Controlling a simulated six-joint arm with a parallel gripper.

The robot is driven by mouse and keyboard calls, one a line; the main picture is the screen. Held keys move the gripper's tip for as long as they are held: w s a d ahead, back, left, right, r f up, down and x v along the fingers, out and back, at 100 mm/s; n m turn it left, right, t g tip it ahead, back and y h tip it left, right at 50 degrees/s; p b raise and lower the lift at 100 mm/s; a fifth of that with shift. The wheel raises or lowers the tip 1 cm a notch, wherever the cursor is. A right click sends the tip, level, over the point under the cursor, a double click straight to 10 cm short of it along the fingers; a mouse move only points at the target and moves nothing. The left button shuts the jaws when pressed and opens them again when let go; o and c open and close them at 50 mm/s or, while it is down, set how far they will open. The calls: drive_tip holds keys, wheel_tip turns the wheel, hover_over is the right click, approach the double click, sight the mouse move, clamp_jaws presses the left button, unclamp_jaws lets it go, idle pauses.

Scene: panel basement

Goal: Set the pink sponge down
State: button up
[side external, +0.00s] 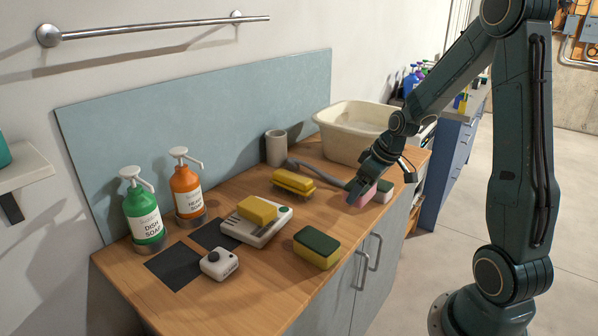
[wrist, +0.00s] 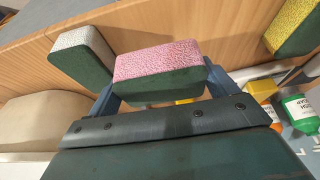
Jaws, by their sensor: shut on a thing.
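The pink sponge (side external: 368,191) has a pink top and a dark green side. It also shows in the wrist view (wrist: 158,62), between the two fingers. My gripper (side external: 362,188) is shut on it, near the right part of the wooden counter (side external: 270,277). In the side view, most of the sponge is hidden by my gripper. I cannot tell whether its underside touches the counter.
A white-and-green sponge (side external: 384,190) is close beside the pink one. A yellow-and-green sponge (side external: 317,248) lies near the front edge. A cream basin (side external: 350,130) stands behind. A yellow sponge (side external: 257,209) rests on a scale (side external: 250,232). Soap bottles (side external: 143,215) stand left.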

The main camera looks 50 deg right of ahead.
drive_tip(key=shift+f, duration=0.3)
drive_tip(key=shift+f, duration=1.85)
drive_tip(key=shift+f, duration=0.1)
drive_tip(key=o, duration=0.8)
drive_tip(key=v, duration=1.2)
